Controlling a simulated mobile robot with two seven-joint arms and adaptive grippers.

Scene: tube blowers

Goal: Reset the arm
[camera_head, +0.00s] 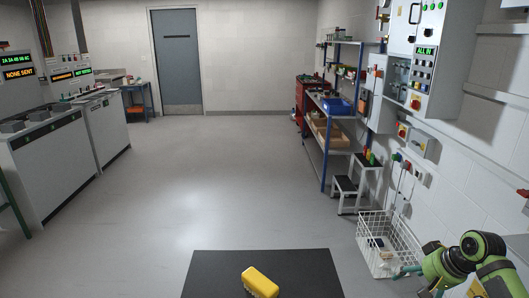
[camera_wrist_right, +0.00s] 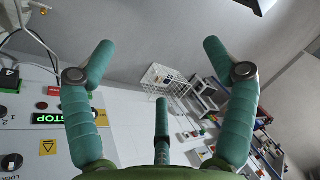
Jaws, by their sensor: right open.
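My right arm (camera_head: 462,258), green with dark joints, comes in at the lower right of the head view, close to the right wall. A teal finger of my right gripper (camera_head: 408,272) shows there, in front of the white wire basket. In the right wrist view, my right gripper (camera_wrist_right: 158,62) has its teal fingers spread wide, with nothing between them. My left gripper and left arm are not in view.
A white wire basket (camera_head: 372,262) stands on the floor by the right wall; the right wrist view also shows it (camera_wrist_right: 160,80). A panel with a lit STOP sign (camera_wrist_right: 54,118) is left of the fingers. Step stools (camera_head: 346,187) and shelving (camera_head: 333,135) line the wall. The middle floor is clear.

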